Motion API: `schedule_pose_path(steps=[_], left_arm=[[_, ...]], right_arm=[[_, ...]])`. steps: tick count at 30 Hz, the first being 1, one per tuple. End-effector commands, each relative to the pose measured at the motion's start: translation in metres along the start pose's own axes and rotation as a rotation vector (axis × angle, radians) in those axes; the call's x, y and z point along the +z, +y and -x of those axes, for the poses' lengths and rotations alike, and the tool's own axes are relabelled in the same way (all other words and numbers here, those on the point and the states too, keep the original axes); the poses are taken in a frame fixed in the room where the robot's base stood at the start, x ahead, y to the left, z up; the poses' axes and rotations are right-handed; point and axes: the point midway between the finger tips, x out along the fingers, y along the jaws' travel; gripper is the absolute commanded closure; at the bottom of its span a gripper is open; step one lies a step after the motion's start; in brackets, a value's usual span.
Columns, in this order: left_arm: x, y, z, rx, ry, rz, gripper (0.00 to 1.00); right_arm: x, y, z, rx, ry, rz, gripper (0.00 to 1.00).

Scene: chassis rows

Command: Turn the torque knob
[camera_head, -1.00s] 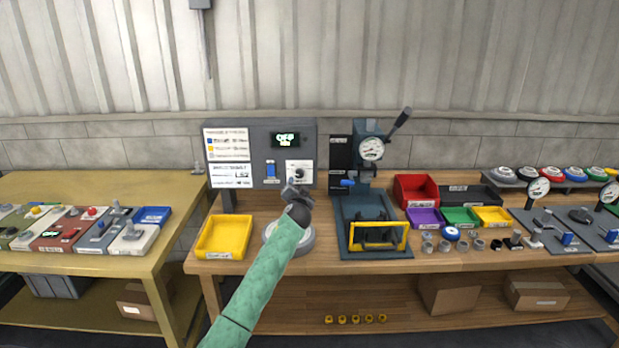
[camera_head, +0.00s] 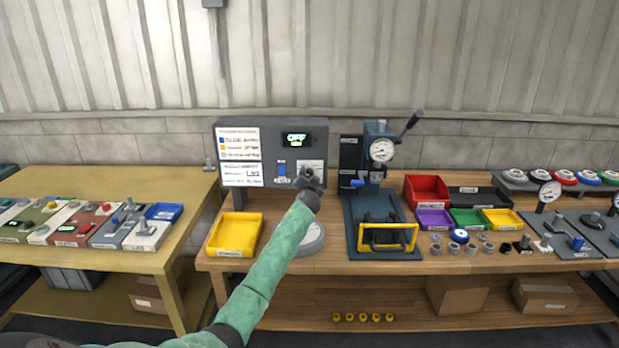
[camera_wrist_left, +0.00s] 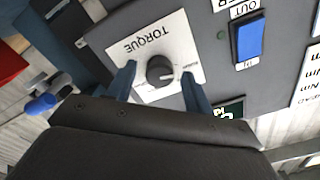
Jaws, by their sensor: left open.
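The torque knob (camera_wrist_left: 160,70) is a dark round knob on a white plate marked TORQUE (camera_wrist_left: 145,45), with a light pointer mark. In the left wrist view it lies between the two open fingers of my left gripper (camera_wrist_left: 160,88), and both fingers look apart from it. In the head view my left gripper (camera_head: 308,178) is in front of the grey control panel (camera_head: 225,128) and hides the knob. The panel's display (camera_head: 297,139) reads OFF. My right gripper is not in view.
A blue rocker switch (camera_wrist_left: 250,40) sits beside the knob plate. Below the panel are a yellow tray (camera_head: 234,252) and a round grey base (camera_head: 311,244). A press with a gauge (camera_head: 382,150) and a raised lever stands close on the right.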

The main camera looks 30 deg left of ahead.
Motion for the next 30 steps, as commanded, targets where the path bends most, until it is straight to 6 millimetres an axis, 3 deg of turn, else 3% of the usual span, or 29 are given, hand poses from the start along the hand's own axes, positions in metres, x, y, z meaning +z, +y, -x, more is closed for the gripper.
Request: schedule_pose_path(steps=[5,12,23,30], left_arm=[[0.0003,0.0003,0.0002,0.0,0.0,0.0,0.48],[0.0003,0.0004,0.0003,0.0,0.0,-0.001,0.93],[0.0004,0.0006,0.0005,0.001,-0.001,-0.051,0.93],[0.0007,0.0003,0.0004,0.001,-0.001,-0.203,0.93]], right_arm=[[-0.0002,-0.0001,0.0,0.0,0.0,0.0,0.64],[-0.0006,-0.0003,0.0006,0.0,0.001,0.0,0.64],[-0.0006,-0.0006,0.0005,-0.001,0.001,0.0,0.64],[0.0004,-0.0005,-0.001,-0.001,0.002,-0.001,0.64]])
